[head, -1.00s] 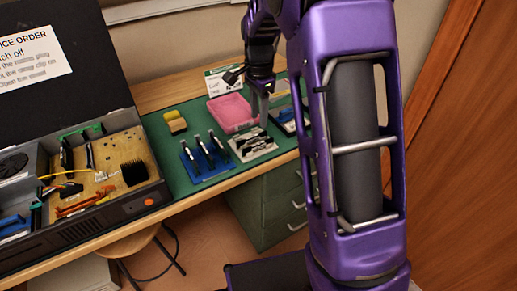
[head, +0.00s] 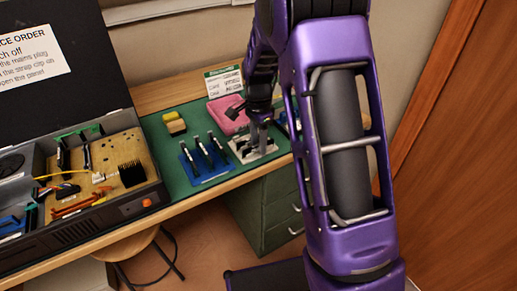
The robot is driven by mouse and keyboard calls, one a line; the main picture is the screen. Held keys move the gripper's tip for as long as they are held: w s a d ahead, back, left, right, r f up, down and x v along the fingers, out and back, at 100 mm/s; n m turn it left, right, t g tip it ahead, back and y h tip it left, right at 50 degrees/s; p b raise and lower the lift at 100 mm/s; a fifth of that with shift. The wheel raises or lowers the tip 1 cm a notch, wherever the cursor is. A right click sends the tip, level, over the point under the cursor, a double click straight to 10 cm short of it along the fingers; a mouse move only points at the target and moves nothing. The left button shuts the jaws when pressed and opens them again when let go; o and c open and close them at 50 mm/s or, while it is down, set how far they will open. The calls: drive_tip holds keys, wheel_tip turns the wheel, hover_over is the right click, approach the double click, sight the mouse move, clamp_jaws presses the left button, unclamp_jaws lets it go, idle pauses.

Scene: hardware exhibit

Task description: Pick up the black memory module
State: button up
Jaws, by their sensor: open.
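Small black pieces (head: 243,147) sit on a white tray (head: 247,158) on the green mat; they are too small to tell which is the memory module. Several dark upright strips with pale edges (head: 203,150) stand in a blue rack (head: 206,175) just left of the tray. My gripper (head: 262,149) is open, pointing down at the white tray, close over its contents. It hides part of the tray and what lies there. I cannot tell whether the fingers touch or straddle a piece.
A pink box (head: 227,113) lies behind the tray, with a small sign (head: 224,82) at the back. An open computer case (head: 85,212) fills the left. My arm covers the right of the mat.

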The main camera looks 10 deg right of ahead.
clamp_jaws()
